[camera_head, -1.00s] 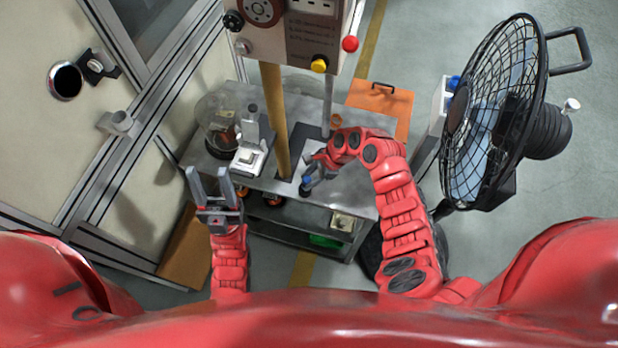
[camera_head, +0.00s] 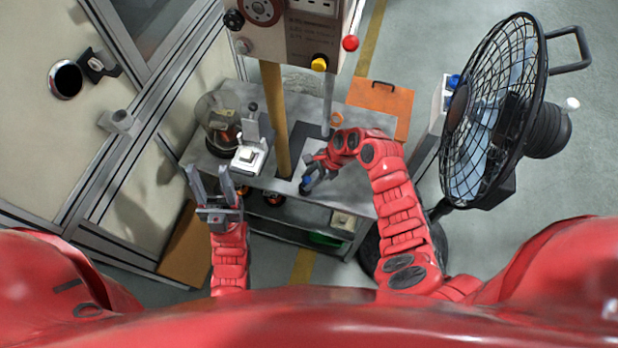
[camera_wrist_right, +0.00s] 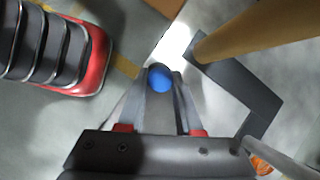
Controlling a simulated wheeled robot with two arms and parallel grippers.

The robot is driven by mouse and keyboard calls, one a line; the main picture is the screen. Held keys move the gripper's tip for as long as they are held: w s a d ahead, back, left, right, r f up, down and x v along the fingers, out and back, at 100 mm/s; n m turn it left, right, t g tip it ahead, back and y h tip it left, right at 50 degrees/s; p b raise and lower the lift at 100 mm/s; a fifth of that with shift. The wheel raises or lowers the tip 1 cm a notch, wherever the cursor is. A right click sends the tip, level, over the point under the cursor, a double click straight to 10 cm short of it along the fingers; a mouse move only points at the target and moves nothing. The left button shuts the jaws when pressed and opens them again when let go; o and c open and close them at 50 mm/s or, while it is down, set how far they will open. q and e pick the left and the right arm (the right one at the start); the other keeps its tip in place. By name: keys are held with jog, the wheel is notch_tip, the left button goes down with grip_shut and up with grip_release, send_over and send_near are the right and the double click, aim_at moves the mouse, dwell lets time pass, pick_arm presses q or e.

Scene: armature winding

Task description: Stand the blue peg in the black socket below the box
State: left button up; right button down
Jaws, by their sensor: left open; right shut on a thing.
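The blue peg (camera_head: 307,182) is held by my right gripper (camera_head: 312,176), near the front edge of the grey table. In the right wrist view the round blue end of the peg (camera_wrist_right: 160,79) shows between the two fingertips. My left gripper (camera_head: 210,185) is open and empty, left of the table's front edge. The box (camera_head: 290,35) is on a post at the top, with a yellow and a red knob. The black socket cannot be made out clearly; a dark base frame (camera_wrist_right: 238,92) lies on the table below the box.
A tan pole (camera_head: 274,110) stands between the grippers. A glass jar (camera_head: 217,118) and a white device (camera_head: 249,157) are on the table's left. A fan (camera_head: 490,115) stands at right, and an orange panel (camera_head: 390,100) is behind the table.

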jog(key=shift+f, duration=0.65)
jog(key=shift+f, duration=0.25)
jog(key=c, duration=0.5)
grip_release()
jog(key=shift+r, duration=0.1)
